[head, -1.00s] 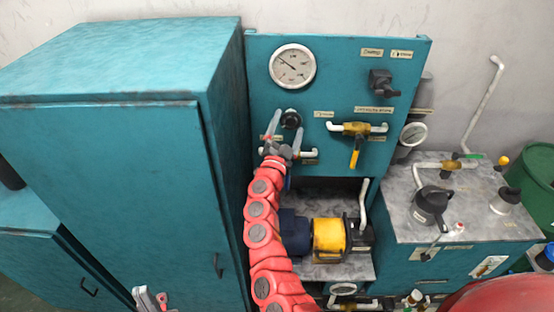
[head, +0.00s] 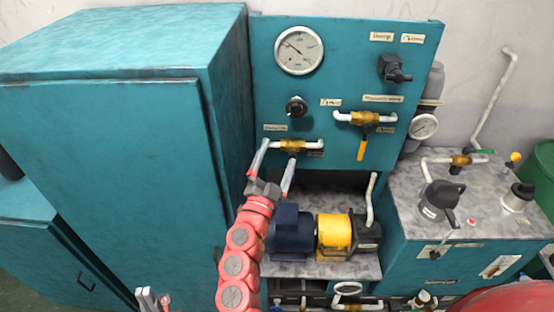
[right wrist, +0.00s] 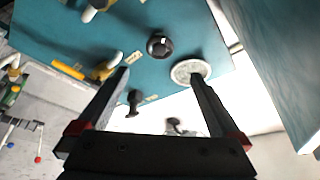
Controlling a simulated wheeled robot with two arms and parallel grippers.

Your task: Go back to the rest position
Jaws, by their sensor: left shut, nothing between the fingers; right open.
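My right gripper (head: 276,155) is open and empty in front of the lower part of the teal panel (head: 345,60). Its fingers point up at either side of the lower left brass valve (head: 292,146) in the picture; contact cannot be told. In the right wrist view its two spread fingers (right wrist: 157,76) have nothing between them. My left gripper (head: 151,298) is shut and empty at the bottom edge, in front of the teal cabinet (head: 110,170).
The panel carries a pressure gauge (head: 299,50), a black knob (head: 296,107) and a yellow-handled valve (head: 364,120). A blue and yellow motor (head: 334,233) sits below. A grey-topped bench (head: 465,215) with pipes stands right. The tall cabinet stands close left of my right arm.

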